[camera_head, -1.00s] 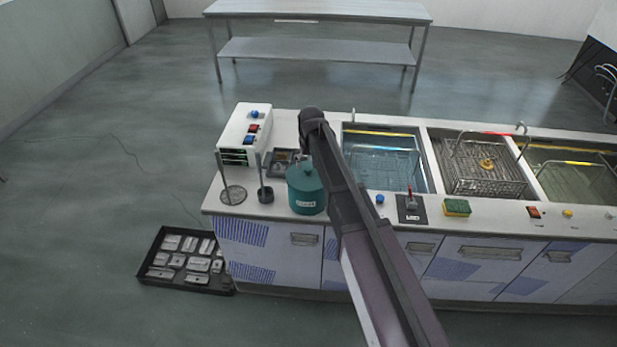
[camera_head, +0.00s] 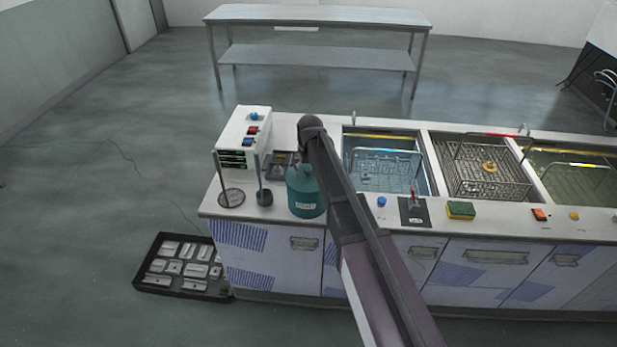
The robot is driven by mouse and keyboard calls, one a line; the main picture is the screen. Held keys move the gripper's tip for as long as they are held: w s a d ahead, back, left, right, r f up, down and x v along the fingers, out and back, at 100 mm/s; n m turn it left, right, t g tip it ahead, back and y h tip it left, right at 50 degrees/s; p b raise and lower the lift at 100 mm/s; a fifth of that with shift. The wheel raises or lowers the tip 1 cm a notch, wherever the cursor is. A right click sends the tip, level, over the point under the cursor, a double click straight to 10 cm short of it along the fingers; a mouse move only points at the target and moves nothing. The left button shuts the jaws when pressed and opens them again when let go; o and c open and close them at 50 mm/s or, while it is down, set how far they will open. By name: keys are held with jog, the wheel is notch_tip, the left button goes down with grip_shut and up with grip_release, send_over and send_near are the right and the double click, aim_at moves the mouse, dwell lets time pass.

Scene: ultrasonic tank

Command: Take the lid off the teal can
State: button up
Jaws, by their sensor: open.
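The teal can (camera_head: 306,197) stands upright on the counter, left of my arm, with a white label on its front. Its narrow top is partly covered by my arm, and I cannot make out the lid clearly. My arm reaches up from the bottom of the picture and bends down over the can. My gripper (camera_head: 301,158) shows only as a small dark part just above the can's top, mostly hidden behind the arm. It is open. I cannot tell whether it touches the can.
A white control box (camera_head: 245,130) and two rod stands (camera_head: 231,198) are left of the can. A small tray (camera_head: 279,160) lies behind it. Water basins (camera_head: 385,165), a black switch plate (camera_head: 413,212) and a yellow-green sponge (camera_head: 460,210) are to the right.

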aim_at(307, 168)
grip_shut()
jog(key=shift+r, duration=0.25)
dwell(0.4)
notch_tip(307, 168, up, 4)
jog(key=p, duration=0.4)
jog(key=shift+f, duration=0.2)
jog(key=s+d, duration=0.2)
jog(key=s, duration=0.5)
jog(key=s+d+p, duration=0.1)
jog(key=s+d, duration=0.1)
jog(key=s, duration=0.6)
jog(key=shift+s+d+r, duration=0.15)
jog(key=shift+d+r, duration=0.2)
jog(key=shift+r, duration=0.1)
